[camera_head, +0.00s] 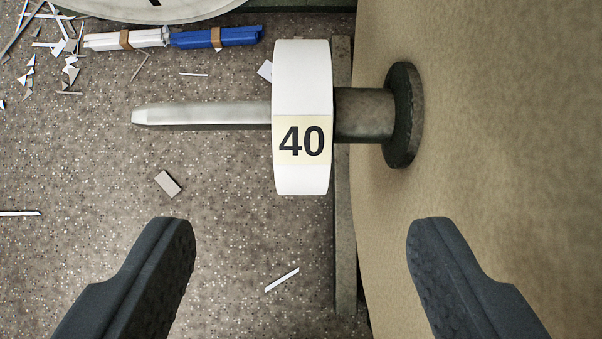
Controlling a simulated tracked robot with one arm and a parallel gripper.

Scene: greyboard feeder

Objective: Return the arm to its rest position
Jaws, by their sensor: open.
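My gripper (300,235) is open and empty, with its two dark fingers wide apart at the bottom left and bottom right. Ahead of it, a white roll marked "40" (302,85) sits around a metal peg (200,115). The peg sticks out to the left from a dark round flange (404,115) on a tan panel (480,130). The fingers are apart from the roll and from the peg. My arm behind the gripper is not visible.
The speckled floor (90,200) carries paper scraps (70,60) at the top left and a small grey piece (168,184). A white bundle (125,39) and a blue bundle (215,37) lie at the top. A narrow upright bar (345,230) runs beside the tan panel.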

